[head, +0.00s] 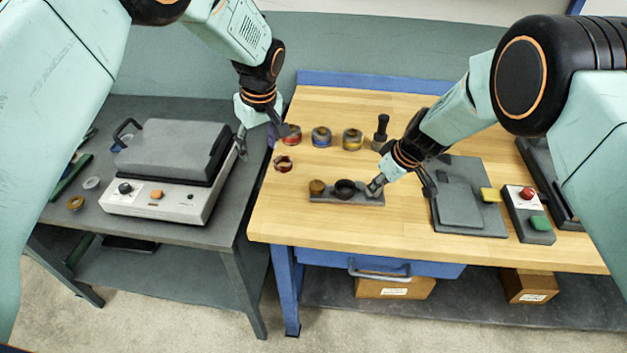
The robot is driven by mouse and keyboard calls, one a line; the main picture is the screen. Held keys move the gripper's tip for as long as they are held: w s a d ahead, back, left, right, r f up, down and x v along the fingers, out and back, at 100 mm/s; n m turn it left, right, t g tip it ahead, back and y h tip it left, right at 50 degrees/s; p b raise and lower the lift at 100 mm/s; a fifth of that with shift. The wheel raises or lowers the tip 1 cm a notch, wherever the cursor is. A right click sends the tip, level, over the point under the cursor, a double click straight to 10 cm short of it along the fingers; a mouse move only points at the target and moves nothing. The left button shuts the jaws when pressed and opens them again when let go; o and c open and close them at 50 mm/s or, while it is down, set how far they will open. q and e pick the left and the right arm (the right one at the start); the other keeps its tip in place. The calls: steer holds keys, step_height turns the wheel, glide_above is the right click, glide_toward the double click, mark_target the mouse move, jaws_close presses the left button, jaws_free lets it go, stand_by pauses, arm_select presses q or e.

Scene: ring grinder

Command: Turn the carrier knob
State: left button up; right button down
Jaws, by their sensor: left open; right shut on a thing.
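The carrier (335,198) is a low grey bar on the wooden bench. A brown round piece (317,187) sits at its left end and a dark round cup (345,189) at its middle. My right gripper (375,187) is shut at the carrier's right end, on what appears to be the carrier knob, which its fingers hide. My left gripper (258,140) is open and empty, above the gap between the grey table and the bench, right of the grinder's lid.
The grinder (170,199) with its grey lid (168,147) stands on the left table. Several jars (321,137) and a dark upright tool (381,130) stand behind the carrier. A grey plate (462,205) and a button box (529,214) lie to the right.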

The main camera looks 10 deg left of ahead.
arm_select(q)
steer(key=s+a+f+m+t, duration=0.1)
steer(key=a+f+m+t, duration=0.1)
steer(key=a+f+m, duration=0.15)
steer(key=m+t+h, duration=0.4)
steer(key=m+h, duration=0.3)
steer(key=m, duration=0.6)
glide_toward(317, 184)
steer(key=x, duration=0.8)
steer(key=shift+w+f, duration=0.15)
steer(key=shift+c, duration=0.2)
steer(key=c, duration=1.1)
